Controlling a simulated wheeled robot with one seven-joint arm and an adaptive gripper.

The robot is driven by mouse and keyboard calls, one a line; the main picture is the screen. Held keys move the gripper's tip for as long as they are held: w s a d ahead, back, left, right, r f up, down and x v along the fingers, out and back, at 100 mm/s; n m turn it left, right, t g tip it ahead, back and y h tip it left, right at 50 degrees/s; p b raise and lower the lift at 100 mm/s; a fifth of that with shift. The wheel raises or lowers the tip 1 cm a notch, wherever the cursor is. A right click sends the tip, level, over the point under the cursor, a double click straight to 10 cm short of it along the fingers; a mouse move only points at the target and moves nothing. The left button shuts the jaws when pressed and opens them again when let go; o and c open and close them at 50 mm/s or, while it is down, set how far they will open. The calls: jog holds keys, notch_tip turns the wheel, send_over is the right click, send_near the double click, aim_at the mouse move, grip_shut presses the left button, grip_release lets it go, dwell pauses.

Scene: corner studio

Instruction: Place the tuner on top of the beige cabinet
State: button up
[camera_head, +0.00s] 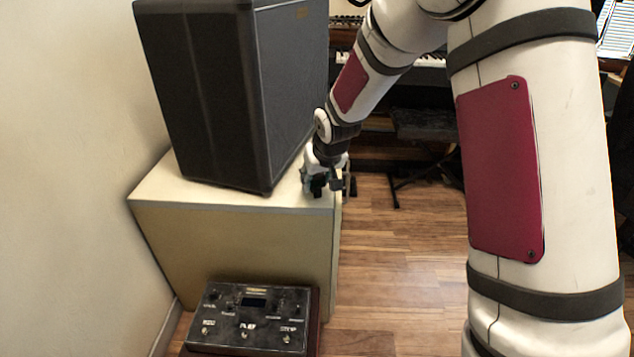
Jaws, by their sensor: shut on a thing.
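The beige cabinet (238,245) stands against the wall at left, with its pale top partly covered by a black speaker. My gripper (322,187) is at the right end of the cabinet top, close to its right edge, pointing down. It is shut on a small dark thing with a greenish tint, which I take to be the tuner (317,185). The tuner is small here and mostly hidden by the fingers. I cannot tell whether it touches the cabinet top.
The black speaker (230,95) stands just left of my gripper. A dark effects unit (250,315) with knobs sits low in front of the cabinet. A keyboard (415,62) and a dark bench (425,123) are behind. Wooden floor (395,265) is open right of the cabinet.

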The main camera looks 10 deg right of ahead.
jog(key=shift+f, duration=0.15)
jog(key=o, duration=1)
jog(key=shift+c, duration=0.2)
jog(key=shift+r, duration=0.25)
jog(key=p+v, duration=0.4)
jog(key=v, duration=0.8)
jog(key=shift+p, duration=0.3)
jog(key=shift+s, duration=0.1)
